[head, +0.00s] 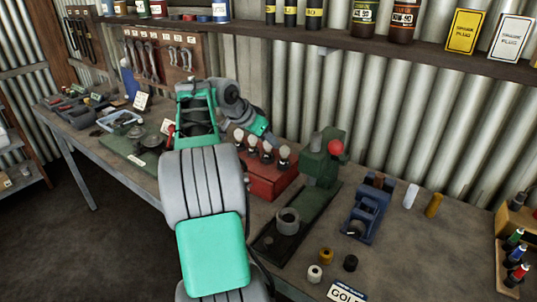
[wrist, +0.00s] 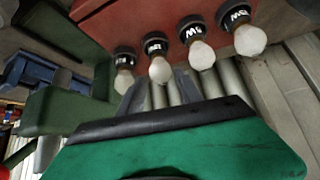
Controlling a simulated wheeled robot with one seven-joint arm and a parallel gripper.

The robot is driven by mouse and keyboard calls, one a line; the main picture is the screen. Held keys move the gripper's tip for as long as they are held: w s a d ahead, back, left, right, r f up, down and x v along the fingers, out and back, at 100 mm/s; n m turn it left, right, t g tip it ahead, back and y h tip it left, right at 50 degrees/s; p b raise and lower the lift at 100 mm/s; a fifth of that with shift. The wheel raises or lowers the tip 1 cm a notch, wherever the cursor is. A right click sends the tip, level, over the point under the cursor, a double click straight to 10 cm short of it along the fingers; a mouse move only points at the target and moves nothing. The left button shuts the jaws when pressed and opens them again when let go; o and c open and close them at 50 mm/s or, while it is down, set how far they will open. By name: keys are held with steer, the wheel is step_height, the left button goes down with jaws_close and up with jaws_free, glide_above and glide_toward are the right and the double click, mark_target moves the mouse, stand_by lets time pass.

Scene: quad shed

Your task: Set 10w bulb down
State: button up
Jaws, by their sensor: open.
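A red bulb holder (head: 268,182) stands on the bench with several white bulbs upright in a row along its top. In the wrist view the red holder (wrist: 130,22) hangs at the top of the picture. Its bulbs point downward there, including one white bulb (wrist: 160,70) near the middle. Their dark collars carry white markings, too small and turned to read surely, so I cannot tell which is the 10w bulb. My gripper (wrist: 160,90) is open, its grey fingers close around or beside the middle bulbs. In the head view my gripper (head: 264,136) is just behind the bulb row.
A green press with a red knob (head: 335,147) stands close right of the holder. A blue vice-like tool (head: 368,212) is further right. A shelf of bottles (head: 365,17) runs above. The corrugated wall (head: 420,130) is close behind. Trays and small tools crowd the bench's left.

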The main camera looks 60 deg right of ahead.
mark_target(272, 148)
steer(key=x, duration=0.5)
steer(key=shift+w+f, duration=0.25)
steer(key=shift+f, duration=0.25)
steer(key=shift+a, duration=0.15)
jaws_close()
steer(key=shift+r, duration=0.1)
